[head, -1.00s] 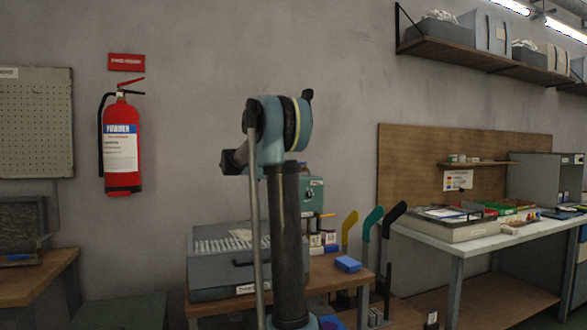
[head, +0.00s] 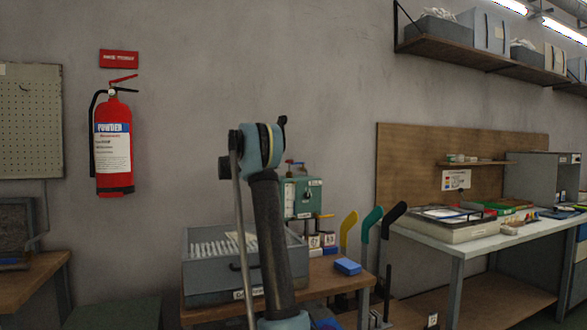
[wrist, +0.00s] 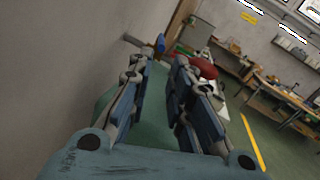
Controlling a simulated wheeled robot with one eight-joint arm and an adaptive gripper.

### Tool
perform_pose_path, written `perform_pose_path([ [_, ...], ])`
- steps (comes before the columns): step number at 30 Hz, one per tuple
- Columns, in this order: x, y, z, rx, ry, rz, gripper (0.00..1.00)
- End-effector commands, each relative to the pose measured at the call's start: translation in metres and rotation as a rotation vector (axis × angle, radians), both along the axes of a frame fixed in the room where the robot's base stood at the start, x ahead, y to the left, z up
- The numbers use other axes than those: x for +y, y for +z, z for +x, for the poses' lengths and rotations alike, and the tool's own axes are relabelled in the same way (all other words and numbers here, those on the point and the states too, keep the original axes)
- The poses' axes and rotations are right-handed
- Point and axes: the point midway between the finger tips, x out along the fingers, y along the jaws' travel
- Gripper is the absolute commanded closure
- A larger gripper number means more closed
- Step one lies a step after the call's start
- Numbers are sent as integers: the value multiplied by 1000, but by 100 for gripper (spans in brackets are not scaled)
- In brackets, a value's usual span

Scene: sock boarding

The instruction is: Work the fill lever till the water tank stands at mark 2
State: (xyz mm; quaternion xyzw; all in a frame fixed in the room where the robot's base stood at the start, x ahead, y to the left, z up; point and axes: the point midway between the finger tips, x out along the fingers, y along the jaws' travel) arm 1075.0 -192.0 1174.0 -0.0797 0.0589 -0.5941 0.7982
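A green box (head: 302,196) with a pale label on its front stands at the back of the small wooden table in the head view, partly hidden by my arm. A red part shows on its top and a small yellowish piece at its lower right. I cannot tell which part is the fill lever, and no tank mark is readable. In the wrist view my gripper (wrist: 158,75) has its two fingers apart, with a green surface (wrist: 150,122) behind them. A blue-tipped part (wrist: 160,43) and a red rounded thing (wrist: 203,68) lie beyond the fingers. The head view does not show my gripper.
A grey tray (head: 215,285) and a blue block (head: 348,266) are on the small table. Yellow, teal and black foot-shaped boards (head: 371,224) stand at its right. A long workbench (head: 450,238) is farther right. A fire extinguisher (head: 113,145) hangs on the wall.

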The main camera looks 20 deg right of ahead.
Motion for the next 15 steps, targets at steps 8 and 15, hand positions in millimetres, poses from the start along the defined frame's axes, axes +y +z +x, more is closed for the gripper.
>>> perform_pose_path([
  [8, -49, 0, 14, -1, -2, 1, 81],
  [15, -87, 0, 26, -1, 0, 1, 81],
])
